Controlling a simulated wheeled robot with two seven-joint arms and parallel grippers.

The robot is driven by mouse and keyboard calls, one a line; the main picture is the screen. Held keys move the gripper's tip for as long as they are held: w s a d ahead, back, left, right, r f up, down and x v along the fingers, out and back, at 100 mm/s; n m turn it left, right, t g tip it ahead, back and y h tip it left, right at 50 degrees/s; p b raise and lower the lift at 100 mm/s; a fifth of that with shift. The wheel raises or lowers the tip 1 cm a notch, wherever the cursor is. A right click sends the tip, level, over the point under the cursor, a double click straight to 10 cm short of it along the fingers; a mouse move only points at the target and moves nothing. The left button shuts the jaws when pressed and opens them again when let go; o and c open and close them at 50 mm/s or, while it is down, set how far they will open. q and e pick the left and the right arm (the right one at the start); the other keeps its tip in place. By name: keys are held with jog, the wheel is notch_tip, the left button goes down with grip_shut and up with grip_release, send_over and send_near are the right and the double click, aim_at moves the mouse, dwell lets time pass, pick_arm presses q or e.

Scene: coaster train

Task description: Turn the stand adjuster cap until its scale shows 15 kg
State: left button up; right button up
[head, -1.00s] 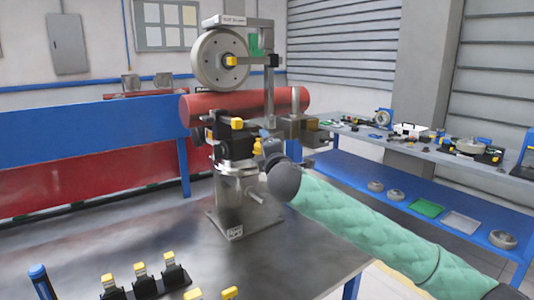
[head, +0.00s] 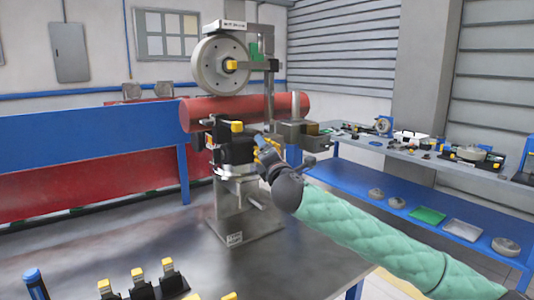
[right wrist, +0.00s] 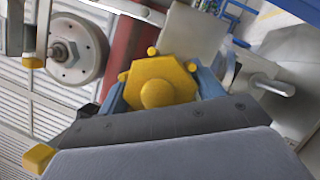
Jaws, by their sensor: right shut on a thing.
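The yellow adjuster cap (right wrist: 158,82), with lobed edges and a round centre boss, sits between the blue fingers of my right gripper (right wrist: 160,88) in the right wrist view. The gripper is shut on it. In the head view my right gripper (head: 264,148) is at the right side of the metal stand (head: 228,205), just below the red roller, and largely hides the cap. No scale reading is legible in either view. My left gripper is not in view.
The stand carries a grey wheel (head: 220,62) above a red roller (head: 240,110). Several black clips with yellow tops (head: 138,282) and a blue-capped cylinder (head: 34,280) are at the table's front left. A blue shelf bench (head: 400,200) with parts stands at the right.

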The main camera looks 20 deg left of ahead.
jog(key=shift+f, duration=0.1)
jog(key=o, duration=1)
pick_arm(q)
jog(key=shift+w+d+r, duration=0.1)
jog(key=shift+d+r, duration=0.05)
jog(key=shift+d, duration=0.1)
pick_arm(e)
jog(key=shift+w, duration=0.1)
jog(key=shift+s+d+f, duration=0.15)
jog(key=shift+s+d, duration=0.05)
jog(key=shift+s, duration=0.2)
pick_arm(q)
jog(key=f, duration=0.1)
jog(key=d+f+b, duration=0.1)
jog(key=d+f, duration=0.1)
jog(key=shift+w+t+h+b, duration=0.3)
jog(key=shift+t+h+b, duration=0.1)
pick_arm(e)
jog(key=v, duration=0.7)
